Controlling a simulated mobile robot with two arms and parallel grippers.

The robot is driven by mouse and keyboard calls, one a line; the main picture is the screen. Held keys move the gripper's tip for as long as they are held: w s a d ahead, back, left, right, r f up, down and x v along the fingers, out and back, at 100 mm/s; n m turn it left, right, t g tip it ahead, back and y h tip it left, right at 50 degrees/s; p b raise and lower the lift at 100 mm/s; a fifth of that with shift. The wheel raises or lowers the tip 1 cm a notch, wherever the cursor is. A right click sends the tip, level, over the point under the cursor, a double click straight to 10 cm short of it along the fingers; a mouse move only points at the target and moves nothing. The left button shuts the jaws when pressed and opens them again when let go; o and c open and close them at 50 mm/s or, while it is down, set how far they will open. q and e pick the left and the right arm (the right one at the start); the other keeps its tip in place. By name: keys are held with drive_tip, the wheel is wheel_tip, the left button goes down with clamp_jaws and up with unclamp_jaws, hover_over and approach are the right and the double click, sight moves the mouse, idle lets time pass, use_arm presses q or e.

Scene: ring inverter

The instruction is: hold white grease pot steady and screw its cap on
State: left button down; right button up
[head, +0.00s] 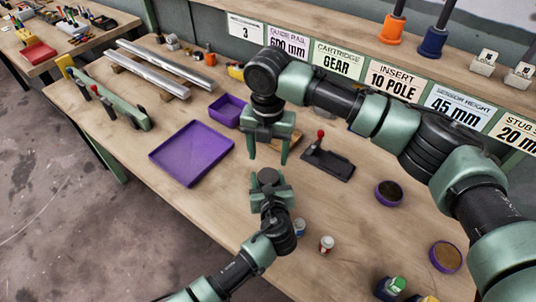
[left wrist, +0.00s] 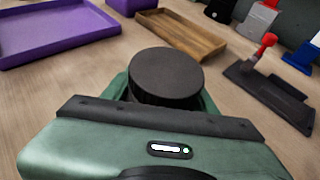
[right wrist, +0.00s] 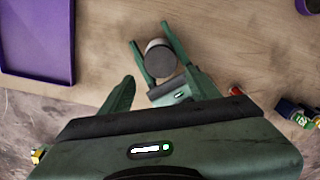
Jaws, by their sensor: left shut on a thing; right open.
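My left gripper (head: 268,182) is shut on the white grease pot (right wrist: 153,44), low over the table. Only a pale sliver of the pot shows in the right wrist view. A dark round cap (left wrist: 166,75) with a ribbed side is over the pot's top, between my left fingers; it also shows in the right wrist view (right wrist: 161,58). I cannot tell how tightly it sits. My right gripper (head: 268,158) is open and empty, fingers pointing down, above and slightly behind the left gripper. In the right wrist view its fingers are spread, with the left gripper below.
A purple tray (head: 165,158) and a purple bin (head: 220,110) are at the left. A wooden tray (left wrist: 178,36) and a black fixture with a red knob (head: 328,163) lie behind. Small bottles (head: 326,244) stand right of my left gripper. Round purple dishes (head: 389,193) are farther right.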

sight(268, 175)
drive_tip(key=shift+f, duration=4.05)
drive_tip(key=c, duration=1.3)
use_arm(q)
drive_tip(key=shift+d, duration=0.1)
use_arm(e)
drive_tip(key=m, duration=0.3)
drive_tip(key=shift+a, duration=0.1)
drive_tip(key=o, duration=1.5)
drive_tip(key=shift+c, duration=0.2)
drive_tip(key=shift+o, duration=0.5)
